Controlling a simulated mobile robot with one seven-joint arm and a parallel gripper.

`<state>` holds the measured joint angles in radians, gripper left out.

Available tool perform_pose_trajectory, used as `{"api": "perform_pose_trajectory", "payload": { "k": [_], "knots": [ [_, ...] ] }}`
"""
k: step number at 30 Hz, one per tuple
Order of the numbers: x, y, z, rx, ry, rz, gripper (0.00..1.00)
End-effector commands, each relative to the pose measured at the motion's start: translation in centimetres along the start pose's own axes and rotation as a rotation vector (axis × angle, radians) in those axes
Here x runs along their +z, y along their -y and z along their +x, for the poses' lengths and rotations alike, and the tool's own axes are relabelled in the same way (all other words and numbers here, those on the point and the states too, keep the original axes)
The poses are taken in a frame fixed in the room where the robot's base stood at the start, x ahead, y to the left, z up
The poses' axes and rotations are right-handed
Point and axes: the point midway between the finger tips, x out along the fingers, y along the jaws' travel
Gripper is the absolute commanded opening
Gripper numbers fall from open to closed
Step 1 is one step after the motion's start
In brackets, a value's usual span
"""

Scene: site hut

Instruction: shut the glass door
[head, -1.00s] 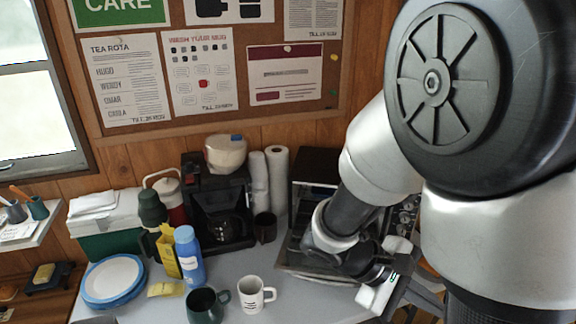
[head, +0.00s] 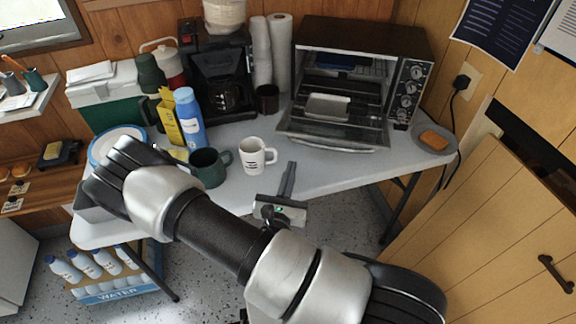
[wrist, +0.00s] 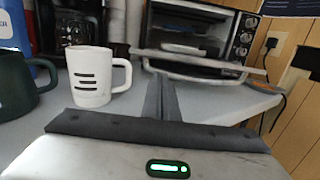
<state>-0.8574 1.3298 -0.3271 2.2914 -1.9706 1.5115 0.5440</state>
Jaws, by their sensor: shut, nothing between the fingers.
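The toaster oven (head: 365,42) stands at the back right of the grey table, and also shows in the wrist view (wrist: 215,14). Its glass door (head: 330,138) hangs open, folded down towards the table front, with a handle bar along its outer edge. The door also shows in the wrist view (wrist: 200,66), beyond the fingers. My gripper (head: 290,168) is shut and empty, in front of the door and apart from it, over the table's front edge. Its fingers point at the oven in the wrist view (wrist: 160,95).
A white mug (head: 254,156) and a dark green mug (head: 209,167) stand left of my gripper. A pale dish (head: 327,107) sits inside the oven. A plate with an orange sponge (head: 433,140) lies right of the oven. A wooden cabinet (head: 490,215) stands at right.

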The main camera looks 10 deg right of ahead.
Motion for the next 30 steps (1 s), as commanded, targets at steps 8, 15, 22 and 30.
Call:
{"api": "perform_pose_trajectory", "payload": {
  "k": [8, 15, 22, 30],
  "knots": [
    [0.0, 0.1, 5.2, -0.005, 0.002, 0.002, 0.00],
    [0.0, 0.2, 8.0, -0.005, 0.000, 0.000, 0.00],
    [0.1, 0.1, 8.5, -0.004, 0.000, 0.000, 0.00],
    [0.3, 0.1, 8.5, -0.004, -0.004, 0.000, 0.00]
  ]
}}
